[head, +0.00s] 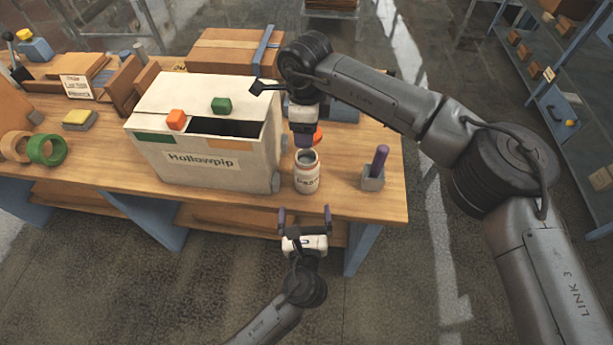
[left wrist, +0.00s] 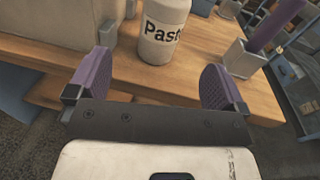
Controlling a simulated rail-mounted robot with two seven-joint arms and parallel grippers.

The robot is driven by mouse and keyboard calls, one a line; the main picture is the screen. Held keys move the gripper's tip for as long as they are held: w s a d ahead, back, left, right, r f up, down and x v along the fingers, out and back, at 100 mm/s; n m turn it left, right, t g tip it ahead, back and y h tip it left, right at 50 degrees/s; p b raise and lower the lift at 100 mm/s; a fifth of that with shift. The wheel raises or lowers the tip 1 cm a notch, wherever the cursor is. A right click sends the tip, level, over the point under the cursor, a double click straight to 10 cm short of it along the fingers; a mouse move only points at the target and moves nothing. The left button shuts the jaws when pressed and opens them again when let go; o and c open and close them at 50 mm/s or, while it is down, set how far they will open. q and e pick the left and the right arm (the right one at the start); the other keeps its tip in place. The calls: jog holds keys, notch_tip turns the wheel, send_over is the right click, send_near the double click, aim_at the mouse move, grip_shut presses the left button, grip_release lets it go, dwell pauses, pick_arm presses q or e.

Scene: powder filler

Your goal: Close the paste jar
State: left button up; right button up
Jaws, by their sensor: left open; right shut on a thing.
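The paste jar (head: 307,177), pale with a "Paste" label, stands upright on the bench near the front edge. Its mouth is open and dark inside. It also shows in the left wrist view (left wrist: 164,35), with its top cut off. My right gripper (head: 304,143) points down just above and behind the jar mouth. It is shut on an orange lid (head: 319,134), mostly hidden behind the near finger. My left gripper (head: 304,214) is open and empty in front of the bench edge. In the left wrist view its purple fingers (left wrist: 160,84) are spread apart, short of the jar.
The white Hallowpip box (head: 201,174) stands close left of the jar, with orange and green blocks on top. A grey holder (head: 373,184) with a purple rod (head: 380,160) stands to the right. The bench (head: 345,205) is bare between jar and holder.

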aim_at(306, 180)
jog(key=shift+a, duration=0.1)
pick_arm(q)
jog(key=shift+d+r+m, duration=0.1)
jog(key=shift+d+m, duration=0.15)
jog(key=shift+m, duration=0.05)
jog(key=shift+w, duration=0.15)
jog(key=w, duration=1.1)
jog(key=shift+w, duration=0.4)
jog(key=shift+c, duration=0.4)
jog(key=c, duration=1.3)
pick_arm(e)
jog(key=shift+f, duration=2.45)
jog(key=shift+f, duration=0.1)
